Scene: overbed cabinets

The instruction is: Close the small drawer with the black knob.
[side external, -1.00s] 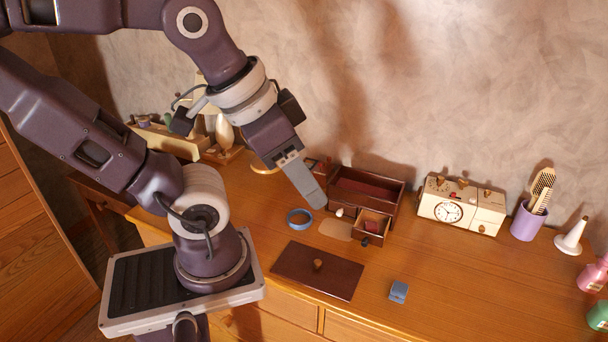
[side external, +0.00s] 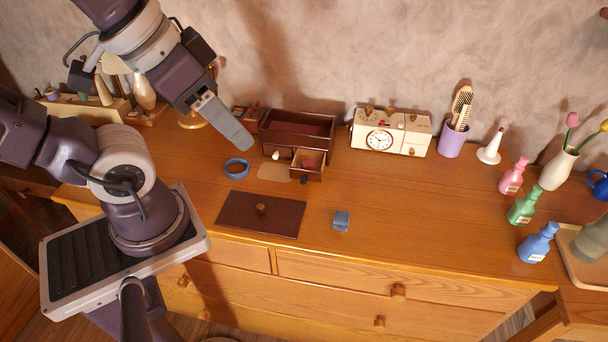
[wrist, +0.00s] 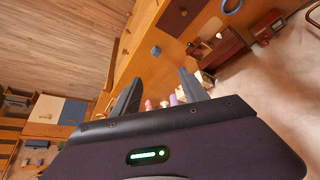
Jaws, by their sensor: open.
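The dark wooden box (side external: 274,139) stands on the dresser top near the wall. Its small drawer (side external: 308,170) at the right of the front is pulled out, with something red inside. The black knob (side external: 304,180) is on the drawer's front. A white knob (side external: 276,155) shows to the left of it. My gripper (side external: 243,140) is in the air left of the box in the side view, apart from the drawer. In the wrist view my gripper (wrist: 159,76) has its two fingers spread, with nothing held between them. The box (wrist: 236,42) shows at the upper right there.
A dark lid-like panel (side external: 246,213), a blue ring (side external: 237,168) and a small blue block (side external: 341,220) lie in front of the box. A cream clock (side external: 379,141) and a purple cup (side external: 452,141) stand to the right.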

